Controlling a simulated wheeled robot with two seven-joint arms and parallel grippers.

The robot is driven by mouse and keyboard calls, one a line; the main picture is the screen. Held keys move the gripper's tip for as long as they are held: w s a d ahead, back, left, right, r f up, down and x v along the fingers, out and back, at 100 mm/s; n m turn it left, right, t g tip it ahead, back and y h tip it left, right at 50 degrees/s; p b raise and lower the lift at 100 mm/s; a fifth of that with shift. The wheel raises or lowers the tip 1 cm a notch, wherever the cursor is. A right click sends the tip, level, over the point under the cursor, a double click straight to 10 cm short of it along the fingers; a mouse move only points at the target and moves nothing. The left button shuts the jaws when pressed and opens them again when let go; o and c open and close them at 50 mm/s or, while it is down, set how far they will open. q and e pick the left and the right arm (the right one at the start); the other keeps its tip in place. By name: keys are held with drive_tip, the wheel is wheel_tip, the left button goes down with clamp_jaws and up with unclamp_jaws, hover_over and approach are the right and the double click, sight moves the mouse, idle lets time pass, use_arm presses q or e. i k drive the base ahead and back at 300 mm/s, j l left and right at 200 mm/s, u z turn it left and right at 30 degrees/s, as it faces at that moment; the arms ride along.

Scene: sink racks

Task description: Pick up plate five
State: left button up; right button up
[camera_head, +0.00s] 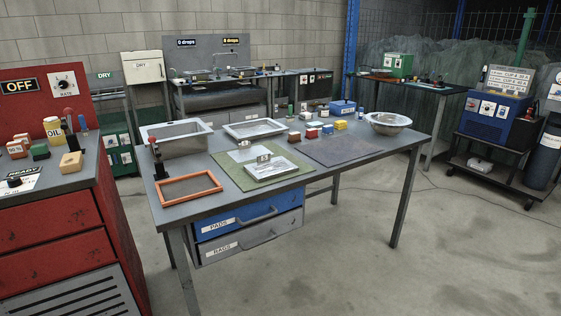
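No plate marked five can be made out from here. A flat silvery plate-like piece (271,168) lies on the green mat (236,177) on the grey table, with a small upright tag (264,158) at its back edge. Any marking on the tag is too small to read. A thin grey sheet (243,154) lies behind it on the same mat. Neither of my grippers is in view.
The table (405,143) also holds an orange-framed tray (188,188), metal basins (178,138), a round bowl (388,122) and several small coloured blocks (312,133). A dark mat (345,150) is bare. A red cabinet (60,235) stands left. Open floor (350,270) lies in front.

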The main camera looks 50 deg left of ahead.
sight(265, 168)
drive_tip(key=i+u, duration=0.8)
drive_tip(key=u, duration=0.2)
drive_tip(key=i+l+u, duration=0.3)
drive_tip(key=u, duration=0.15)
drive_tip(key=i, duration=0.1)
